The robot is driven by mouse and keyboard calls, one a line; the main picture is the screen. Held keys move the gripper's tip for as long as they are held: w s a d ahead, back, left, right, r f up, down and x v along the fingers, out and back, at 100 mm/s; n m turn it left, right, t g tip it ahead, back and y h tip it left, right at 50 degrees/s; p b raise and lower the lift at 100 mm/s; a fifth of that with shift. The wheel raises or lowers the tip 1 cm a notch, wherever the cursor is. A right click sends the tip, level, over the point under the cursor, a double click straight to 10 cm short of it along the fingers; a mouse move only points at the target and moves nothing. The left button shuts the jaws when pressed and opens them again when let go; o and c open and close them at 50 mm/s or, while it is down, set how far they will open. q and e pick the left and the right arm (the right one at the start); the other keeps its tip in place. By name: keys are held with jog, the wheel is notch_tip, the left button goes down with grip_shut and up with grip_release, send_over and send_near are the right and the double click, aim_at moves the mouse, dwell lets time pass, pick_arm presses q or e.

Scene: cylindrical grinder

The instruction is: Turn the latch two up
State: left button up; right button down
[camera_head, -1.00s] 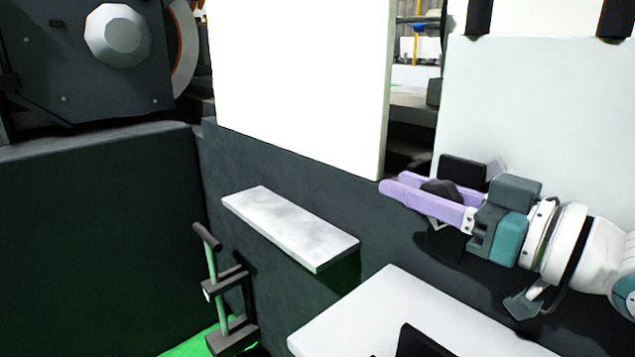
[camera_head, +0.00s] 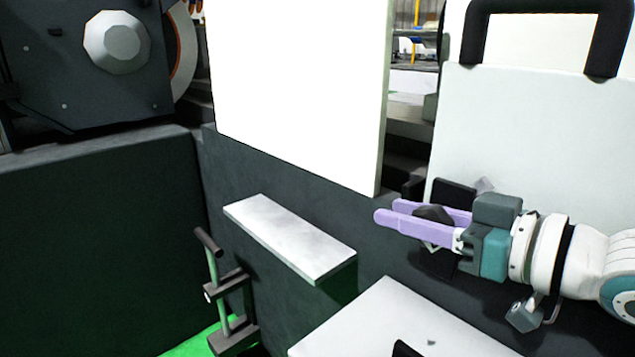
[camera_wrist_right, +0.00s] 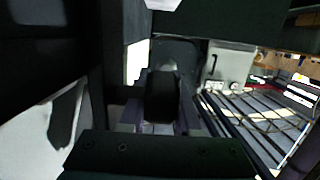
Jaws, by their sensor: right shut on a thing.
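The latch is a dark block with a knob (camera_head: 434,213) on the dark machine wall, just below the edge of the white door panel (camera_head: 545,130). My right gripper (camera_head: 388,212), with two purple fingers, comes in from the right and is shut on the latch knob, one finger on each side. In the right wrist view the dark knob (camera_wrist_right: 160,98) sits between the fingers. The fingers partly hide the latch. My left gripper is not in view.
A white shelf (camera_head: 290,238) sticks out of the dark wall left of the gripper. A white table-like surface (camera_head: 400,325) lies below. A green-and-black lever (camera_head: 217,270) stands at lower left. A black handle (camera_head: 545,8) is on the door panel.

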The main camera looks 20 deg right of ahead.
jog(key=shift+s+d+f+g+h+p, duration=0.1)
jog(key=shift+f+g+h+p, duration=0.25)
jog(key=shift+g+p, duration=0.9)
jog(key=shift+s+a+f+g+h+p, duration=0.15)
jog(key=shift+g+h+p, duration=0.3)
jog(key=shift+g+p, duration=0.8)
jog(key=shift+d+f+g+h+p, duration=0.15)
jog(key=shift+f+g+h+p, duration=0.45)
jog(key=shift+p, duration=1.1)
jog(key=shift+r+g, duration=0.2)
jog(key=shift+g, duration=0.1)
jog(key=c, duration=0.9)
grip_release()
jog(key=shift+s, duration=0.1)
